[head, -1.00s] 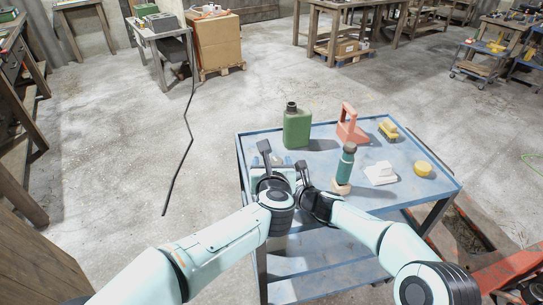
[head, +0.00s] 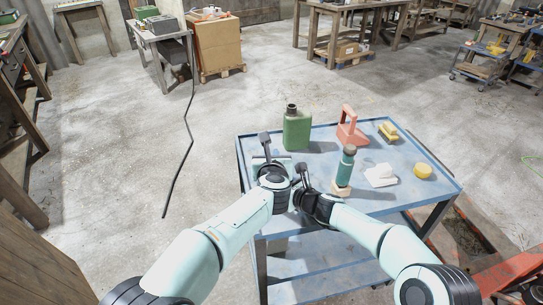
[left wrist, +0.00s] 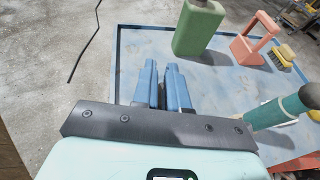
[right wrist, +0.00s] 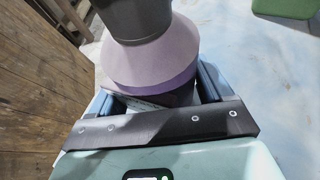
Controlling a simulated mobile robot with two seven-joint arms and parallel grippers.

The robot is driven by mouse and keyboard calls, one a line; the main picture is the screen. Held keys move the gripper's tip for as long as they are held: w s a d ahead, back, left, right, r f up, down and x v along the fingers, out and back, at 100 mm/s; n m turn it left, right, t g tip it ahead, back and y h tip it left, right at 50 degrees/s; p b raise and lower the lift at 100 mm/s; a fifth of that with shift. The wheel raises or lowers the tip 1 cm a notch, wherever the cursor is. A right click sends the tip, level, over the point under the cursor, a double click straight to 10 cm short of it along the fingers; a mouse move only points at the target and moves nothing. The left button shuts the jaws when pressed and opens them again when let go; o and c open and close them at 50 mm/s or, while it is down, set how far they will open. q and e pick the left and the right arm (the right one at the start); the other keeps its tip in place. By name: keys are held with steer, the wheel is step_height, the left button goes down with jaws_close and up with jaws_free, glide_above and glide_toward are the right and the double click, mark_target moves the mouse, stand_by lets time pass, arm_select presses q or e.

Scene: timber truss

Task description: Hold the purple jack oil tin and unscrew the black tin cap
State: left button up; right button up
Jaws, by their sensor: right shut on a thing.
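The purple oil tin (right wrist: 155,65) shows in the right wrist view, with a pale lilac cone-shaped top and a wide black cap (right wrist: 138,14) above it. My right gripper (right wrist: 160,92) is shut around the tin's body, one finger on each side. No left finger shows at the cap in this view. In the head view the tin is hidden behind my arms and grippers. My left gripper (left wrist: 161,80) has its blue fingers close together, with only a narrow gap and nothing visible between them. It is over the left part of the blue table (head: 400,205).
A green canister (head: 297,130), an orange-red handled object (head: 350,132), a teal bottle (head: 345,168), a yellow brush (head: 388,132), a white block (head: 380,176) and a yellow round item (head: 423,171) stand on the table. The table's right front is clear.

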arm_select(q)
jaws_close()
steer(key=o, duration=1.2)
jaws_free()
steer(key=shift+s, duration=0.15)
steer(key=v, duration=1.2)
steer(key=w+f+h, duration=0.1)
steer(key=w+f, duration=0.1)
steer(key=w, duration=0.2)
steer(key=w+d+f+m, duration=0.1)
steer(key=w+f, duration=0.2)
steer(key=w, duration=0.2)
steer(key=w+f+m+h, duration=0.1)
steer(key=w+f, duration=0.2)
steer(key=w, duration=0.2)
steer(key=shift+d+h, duration=0.15)
steer(key=shift+h, duration=0.15)
